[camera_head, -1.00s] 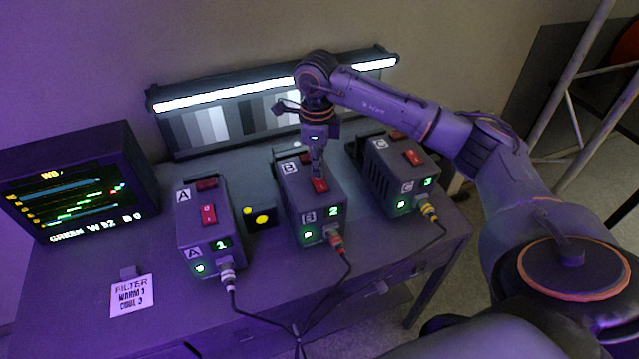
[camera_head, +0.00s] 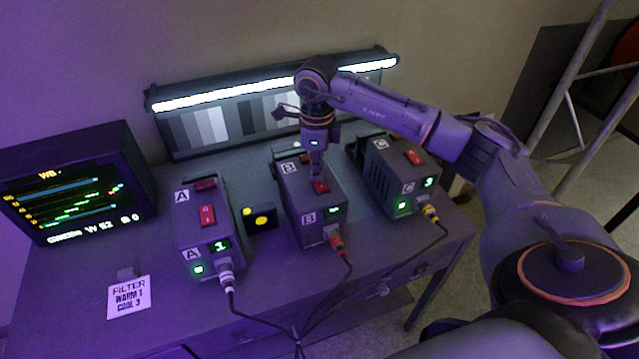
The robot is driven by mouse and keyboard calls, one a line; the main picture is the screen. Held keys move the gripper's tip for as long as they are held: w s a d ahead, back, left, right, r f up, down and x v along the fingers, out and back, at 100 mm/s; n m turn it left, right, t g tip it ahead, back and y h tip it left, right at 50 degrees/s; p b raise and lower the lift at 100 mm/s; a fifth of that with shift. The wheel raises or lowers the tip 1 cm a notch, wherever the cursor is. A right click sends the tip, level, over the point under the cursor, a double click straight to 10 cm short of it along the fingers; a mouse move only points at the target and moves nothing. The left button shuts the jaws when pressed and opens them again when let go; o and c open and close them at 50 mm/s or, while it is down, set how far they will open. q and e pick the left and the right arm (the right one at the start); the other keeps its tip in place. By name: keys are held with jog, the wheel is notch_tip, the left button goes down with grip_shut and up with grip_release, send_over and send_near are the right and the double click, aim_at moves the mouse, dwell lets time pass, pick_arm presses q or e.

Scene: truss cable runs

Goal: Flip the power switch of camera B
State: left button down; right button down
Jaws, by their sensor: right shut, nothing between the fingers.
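Camera B (camera_head: 306,202) is the middle of three grey boxes on the table, with a "B" label on its top and front. Its red power switch (camera_head: 321,187) is on top, partly hidden by my right gripper (camera_head: 317,177). The gripper points down, shut and empty, with its tips at the switch; whether they touch it is hard to tell. Camera B's small display (camera_head: 333,211) shows a dim mark rather than a clear digit, and no green lamp is lit on its front. My left gripper is not in view.
Camera A (camera_head: 203,224) stands to the left and camera C (camera_head: 392,176) to the right, both with green lamps lit. A monitor (camera_head: 75,185) and a filter card (camera_head: 128,297) are at the left. Cables run off the table's front; a lit chart (camera_head: 205,127) stands behind.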

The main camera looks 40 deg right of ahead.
jog(key=shift+r+p, duration=2.15)
jog(key=shift+r, duration=1.4)
